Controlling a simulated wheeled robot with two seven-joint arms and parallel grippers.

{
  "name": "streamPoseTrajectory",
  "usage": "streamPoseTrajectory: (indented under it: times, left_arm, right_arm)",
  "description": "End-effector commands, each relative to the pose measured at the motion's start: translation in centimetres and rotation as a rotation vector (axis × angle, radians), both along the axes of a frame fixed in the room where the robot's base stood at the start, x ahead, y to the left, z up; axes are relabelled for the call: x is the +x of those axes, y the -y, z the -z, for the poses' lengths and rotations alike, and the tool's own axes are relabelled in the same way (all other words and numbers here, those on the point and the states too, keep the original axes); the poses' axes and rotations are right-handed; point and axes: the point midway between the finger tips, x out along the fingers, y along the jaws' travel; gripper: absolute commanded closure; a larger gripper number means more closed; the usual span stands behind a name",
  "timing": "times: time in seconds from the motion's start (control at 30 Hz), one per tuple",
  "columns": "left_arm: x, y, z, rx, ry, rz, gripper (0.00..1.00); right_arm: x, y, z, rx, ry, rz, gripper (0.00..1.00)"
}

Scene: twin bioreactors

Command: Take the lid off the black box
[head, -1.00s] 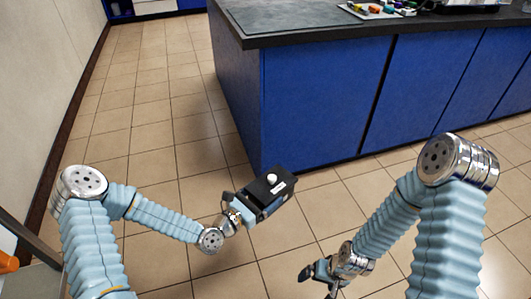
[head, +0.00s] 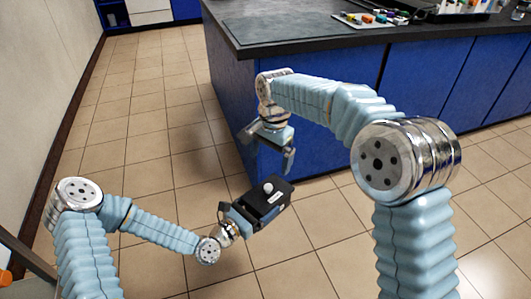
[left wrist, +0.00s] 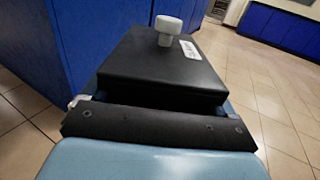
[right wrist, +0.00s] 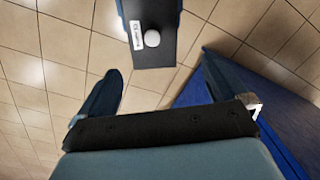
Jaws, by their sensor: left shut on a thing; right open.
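The black box (head: 274,208) is held in the air by my left gripper (head: 240,216), which is shut on it. Its flat black lid (head: 257,190) is on top, with a white round knob (head: 268,187) and a small white label. The lid and knob also show in the left wrist view, the lid (left wrist: 150,70) sitting on the box and the knob (left wrist: 167,29) standing up. My right gripper (head: 268,150) is open and empty, above and behind the box in the head view. In the right wrist view the knob (right wrist: 152,38) lies beyond the open fingers, apart from them.
A blue cabinet with a dark countertop (head: 290,30) stands behind the box, close to my right gripper. A tray with small coloured items (head: 375,18) lies on the countertop. The tiled floor (head: 150,150) is open at the left.

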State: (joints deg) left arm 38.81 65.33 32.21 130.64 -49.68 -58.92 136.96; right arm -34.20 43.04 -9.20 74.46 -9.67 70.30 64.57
Motion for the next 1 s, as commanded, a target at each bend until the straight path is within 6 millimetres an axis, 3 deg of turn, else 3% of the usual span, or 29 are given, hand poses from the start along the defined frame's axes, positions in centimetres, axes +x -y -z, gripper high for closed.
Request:
streamPoseTrajectory:
  times: [0.13, 0.27, 0.7, 1.0]
  left_arm:
    - [0.0, 0.0, -0.1, -0.001, 0.001, 0.000, 0.68]
    - [0.0, 0.0, -0.1, -0.001, 0.001, 0.000, 0.68]
    - [0.0, 0.0, -0.1, -0.001, 0.001, 0.000, 0.68]
    - [0.0, 0.0, -0.1, -0.001, 0.001, 0.000, 0.68]
  right_arm:
    - [-0.7, -1.0, -1.4, -0.045, -0.013, 0.073, 0.00]
    - [-0.9, -1.1, -0.9, -0.059, -0.016, 0.096, 0.00]
    - [-1.0, -1.1, 7.4, -0.058, -0.019, 0.095, 0.00]
    - [-0.9, -1.1, 10.2, -0.055, -0.016, 0.095, 0.00]
